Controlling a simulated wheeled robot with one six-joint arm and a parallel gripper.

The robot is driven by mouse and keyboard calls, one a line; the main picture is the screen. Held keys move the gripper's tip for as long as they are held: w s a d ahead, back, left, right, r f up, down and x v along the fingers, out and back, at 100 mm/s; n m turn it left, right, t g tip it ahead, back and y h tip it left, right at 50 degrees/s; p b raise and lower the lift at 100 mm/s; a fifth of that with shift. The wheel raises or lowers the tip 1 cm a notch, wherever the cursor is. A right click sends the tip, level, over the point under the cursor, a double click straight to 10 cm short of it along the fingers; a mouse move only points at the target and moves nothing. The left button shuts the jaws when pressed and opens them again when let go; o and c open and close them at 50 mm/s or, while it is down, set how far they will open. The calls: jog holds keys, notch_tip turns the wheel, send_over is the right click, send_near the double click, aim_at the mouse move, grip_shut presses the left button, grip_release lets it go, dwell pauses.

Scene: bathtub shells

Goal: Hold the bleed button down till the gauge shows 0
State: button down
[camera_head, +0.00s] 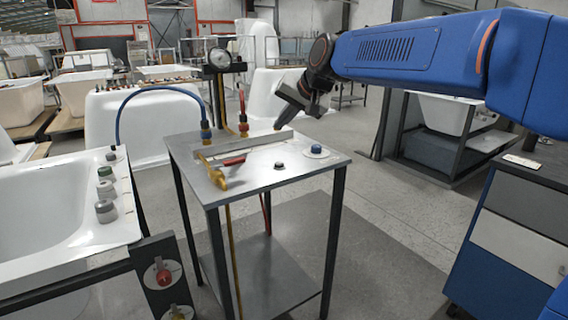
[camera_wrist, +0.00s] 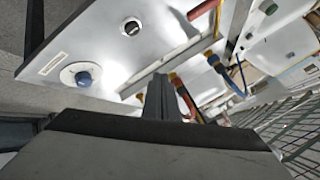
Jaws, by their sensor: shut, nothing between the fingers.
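The round gauge (camera_head: 220,58) stands on a post at the back of a small metal table (camera_head: 195,150); its reading is too small to make out. On the tabletop are a blue knob on a white disc (camera_head: 316,149) and a small black knob (camera_head: 280,166). I cannot tell which is the bleed button. Both show in the wrist view, the blue one (camera_wrist: 84,78) and the black one (camera_wrist: 132,27). My gripper (camera_head: 278,126) is shut and empty, pointing down near the table's back rail; its fingers (camera_wrist: 160,92) are apart from both knobs.
A yellow lever (camera_head: 214,174) and a red lever (camera_head: 234,160) sit on the tabletop's left part. Hoses, including a blue one (camera_head: 150,89), rise behind them. A white bathtub shell (camera_head: 60,215) stands at left, a drawer cabinet (camera_head: 520,235) at right.

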aim_at(282, 164)
jog(key=shift+f, duration=0.1)
jog(key=shift+f, duration=4.35)
jog(key=shift+f, duration=0.15)
jog(key=shift+f, duration=0.25)
jog(key=shift+f, duration=0.4)
dwell(1.5)
jog(key=shift+r, duration=0.85)
jog(key=shift+r, duration=2.5)
